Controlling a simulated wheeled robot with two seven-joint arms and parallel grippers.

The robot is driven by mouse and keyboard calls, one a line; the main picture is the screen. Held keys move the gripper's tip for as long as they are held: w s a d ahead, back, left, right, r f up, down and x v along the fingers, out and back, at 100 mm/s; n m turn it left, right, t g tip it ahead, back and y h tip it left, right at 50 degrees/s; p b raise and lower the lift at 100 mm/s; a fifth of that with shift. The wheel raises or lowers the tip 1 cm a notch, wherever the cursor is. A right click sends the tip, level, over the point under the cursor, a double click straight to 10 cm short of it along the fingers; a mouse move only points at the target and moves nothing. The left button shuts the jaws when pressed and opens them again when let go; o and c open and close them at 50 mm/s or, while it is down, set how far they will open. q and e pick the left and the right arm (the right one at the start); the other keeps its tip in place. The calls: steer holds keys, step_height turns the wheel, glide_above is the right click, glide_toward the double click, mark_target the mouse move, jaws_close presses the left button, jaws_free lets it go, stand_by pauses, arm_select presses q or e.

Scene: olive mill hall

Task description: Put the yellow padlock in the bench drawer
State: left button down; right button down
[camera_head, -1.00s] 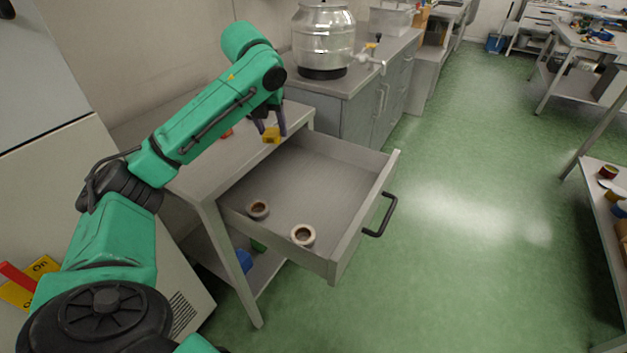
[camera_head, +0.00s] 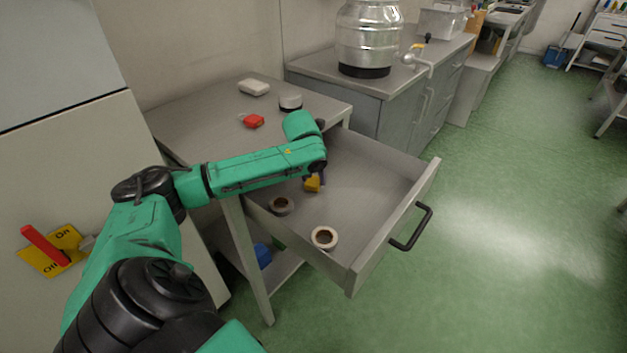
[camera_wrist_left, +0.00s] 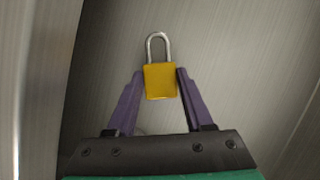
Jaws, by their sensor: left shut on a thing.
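The yellow padlock (camera_head: 312,184) is between the fingers of my left gripper (camera_head: 318,178), which is shut on it. In the left wrist view the padlock (camera_wrist_left: 160,82) shows its yellow body between the two purple fingers, with its silver shackle pointing away from the gripper. The bench drawer (camera_head: 368,190) is pulled open, with a black handle (camera_head: 412,226) on its front. The gripper and padlock are inside the drawer's outline, towards its bench side. I cannot tell whether the padlock touches the drawer floor. My right gripper is not in view.
Two tape rolls lie in the drawer, one brownish (camera_head: 281,206) and one pale (camera_head: 324,238). On the bench top (camera_head: 195,115) are a red object (camera_head: 254,121), a white block (camera_head: 254,87) and a round white-and-dark item (camera_head: 290,102). The drawer's middle and right are clear.

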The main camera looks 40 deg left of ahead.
arm_select(q)
steer(key=shift+w+f, duration=0.1)
steer(key=shift+f, duration=0.2)
steer(key=shift+c, duration=1.4)
jaws_free()
steer(key=p+v, duration=0.1)
steer(key=v, duration=1.1)
steer(key=shift+p, duration=0.3)
